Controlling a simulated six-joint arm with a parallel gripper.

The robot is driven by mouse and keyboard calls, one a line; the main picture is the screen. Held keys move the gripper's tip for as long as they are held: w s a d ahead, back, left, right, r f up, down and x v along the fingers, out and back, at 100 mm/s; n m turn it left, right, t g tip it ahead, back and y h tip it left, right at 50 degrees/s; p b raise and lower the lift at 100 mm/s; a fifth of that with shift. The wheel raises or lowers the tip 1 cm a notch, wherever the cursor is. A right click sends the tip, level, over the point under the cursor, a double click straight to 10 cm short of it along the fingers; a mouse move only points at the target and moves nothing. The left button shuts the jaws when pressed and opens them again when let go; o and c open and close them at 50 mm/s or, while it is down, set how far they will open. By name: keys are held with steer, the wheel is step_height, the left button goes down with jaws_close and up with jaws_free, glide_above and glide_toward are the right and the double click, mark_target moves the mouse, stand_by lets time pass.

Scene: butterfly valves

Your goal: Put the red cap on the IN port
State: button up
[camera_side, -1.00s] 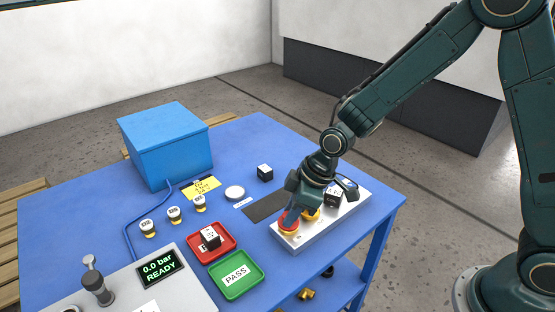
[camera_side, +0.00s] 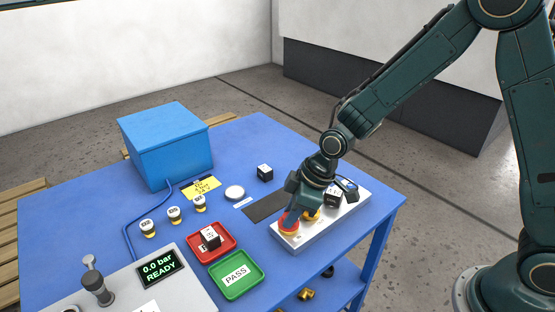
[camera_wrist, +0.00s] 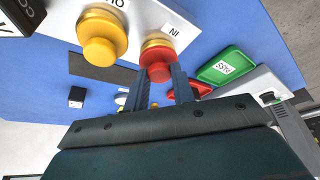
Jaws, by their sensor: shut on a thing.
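The red cap (camera_wrist: 158,64) is between the fingers of my gripper (camera_wrist: 161,84) in the wrist view. It sits against the brass ring of the port beside the "IN" label (camera_wrist: 174,31). Whether it is fully seated cannot be told. In the side view the red cap (camera_side: 289,224) is at the near left end of the white valve block (camera_side: 300,243), with my gripper (camera_side: 291,214) right above it, shut on it. A yellow cap (camera_wrist: 101,36) sits on the other port; it shows partly behind my gripper in the side view (camera_side: 313,214).
Several small labelled parts (camera_side: 174,215) stand further left. A blue box (camera_side: 165,145) stands at the back.

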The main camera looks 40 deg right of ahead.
steer(key=o, duration=1.5)
steer(key=shift+r, duration=0.1)
steer(key=shift+r, duration=2.4)
steer(key=shift+c, duration=0.4)
jaws_close()
